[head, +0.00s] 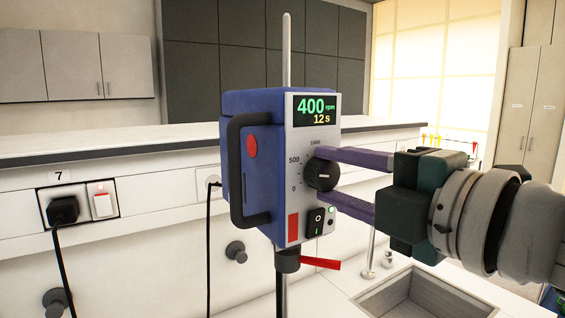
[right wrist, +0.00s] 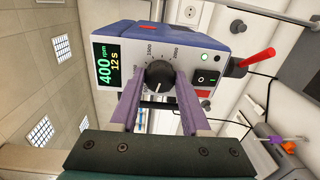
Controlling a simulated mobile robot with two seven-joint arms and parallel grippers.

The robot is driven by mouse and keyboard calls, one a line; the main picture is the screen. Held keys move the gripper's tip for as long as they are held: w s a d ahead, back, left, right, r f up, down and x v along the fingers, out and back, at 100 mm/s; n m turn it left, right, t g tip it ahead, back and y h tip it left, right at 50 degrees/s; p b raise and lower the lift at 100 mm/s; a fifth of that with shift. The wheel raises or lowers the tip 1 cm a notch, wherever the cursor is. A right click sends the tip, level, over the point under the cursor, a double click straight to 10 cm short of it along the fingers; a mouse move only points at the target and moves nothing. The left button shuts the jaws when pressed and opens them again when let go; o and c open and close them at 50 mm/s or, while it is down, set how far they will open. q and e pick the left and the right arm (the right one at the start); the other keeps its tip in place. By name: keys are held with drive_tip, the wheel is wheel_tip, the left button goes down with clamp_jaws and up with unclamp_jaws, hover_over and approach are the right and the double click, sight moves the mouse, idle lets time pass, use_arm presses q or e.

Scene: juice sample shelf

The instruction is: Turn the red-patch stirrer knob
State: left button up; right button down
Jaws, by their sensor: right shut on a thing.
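The stirrer (head: 249,170) is a blue box with a pale front panel, a red patch (head: 293,228) low on that panel and a black handle. Its display (head: 317,110) reads 400 rpm and 12 s. The round black knob (head: 321,174) sits below the display beside a scale marked 0, 500 and 1000, and has a white mark. My right gripper (head: 332,175) is shut on the knob, one purple finger above it and one below. In the right wrist view the knob (right wrist: 159,75) shows between the two fingers (right wrist: 159,90). My left gripper is out of view.
A power switch (head: 316,222) sits just under the knob. A red lever (head: 320,262) sticks out below the stirrer, on its vertical rod (head: 286,50). A sink (head: 420,297) is at the lower right. A cable and a wall socket (head: 78,205) are at the left.

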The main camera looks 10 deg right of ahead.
drive_tip(key=n+p, duration=0.2)
drive_tip(key=n, duration=0.3)
drive_tip(key=shift+a+r, duration=0.1)
drive_tip(key=shift+n+p, duration=0.55)
drive_tip(key=shift+n, duration=0.95)
drive_tip(key=shift+c, duration=1.8)
unclamp_jaws()
drive_tip(key=shift+s, duration=0.1)
